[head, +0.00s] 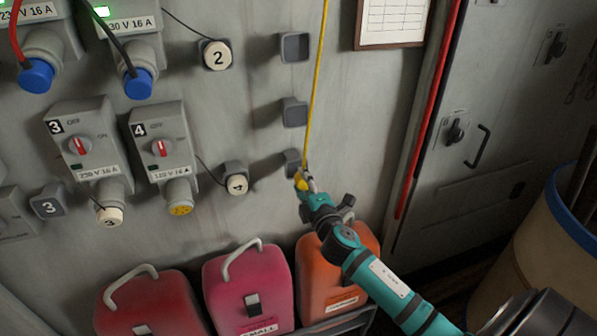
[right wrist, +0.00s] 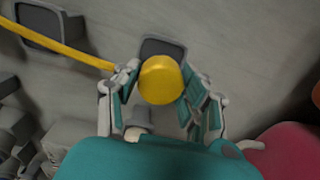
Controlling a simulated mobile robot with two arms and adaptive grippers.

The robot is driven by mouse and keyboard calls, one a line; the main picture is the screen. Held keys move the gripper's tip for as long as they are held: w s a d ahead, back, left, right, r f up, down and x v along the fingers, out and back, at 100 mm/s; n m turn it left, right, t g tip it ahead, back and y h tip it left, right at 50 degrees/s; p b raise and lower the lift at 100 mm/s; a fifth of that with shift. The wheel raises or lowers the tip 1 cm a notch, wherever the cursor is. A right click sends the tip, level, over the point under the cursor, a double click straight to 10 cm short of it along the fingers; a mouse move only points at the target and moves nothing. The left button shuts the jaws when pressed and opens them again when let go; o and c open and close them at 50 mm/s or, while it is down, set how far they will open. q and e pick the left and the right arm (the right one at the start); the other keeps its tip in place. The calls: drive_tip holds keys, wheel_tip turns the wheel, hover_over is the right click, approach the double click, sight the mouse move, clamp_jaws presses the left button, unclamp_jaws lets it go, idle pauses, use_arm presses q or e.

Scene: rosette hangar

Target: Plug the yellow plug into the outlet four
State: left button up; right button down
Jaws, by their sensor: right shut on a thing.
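Outlet four (head: 160,145) is a grey wall box with a "4" label, a red switch and a "110 V 16 A" label. Its round yellow socket face (head: 180,209) points down and shows uncovered. My right gripper (head: 305,184) is shut on the yellow plug (head: 300,182), right of outlet four and in front of the lowest grey holder (head: 291,160). In the right wrist view the plug (right wrist: 161,80) shows as a yellow disc between the fingers. Its yellow cable (head: 317,85) runs upward out of the head view. My left gripper is not in view.
Outlet three (head: 85,145) is left of outlet four. A white cap (head: 237,184) hangs in a grey holder between outlet four and my gripper. Red, pink (head: 250,290) and orange (head: 340,270) canisters stand below. Blue plugs (head: 138,84) fill the upper outlets.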

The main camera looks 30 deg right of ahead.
drive_tip(key=shift+v, duration=1.45)
drive_tip(key=shift+a, duration=0.1)
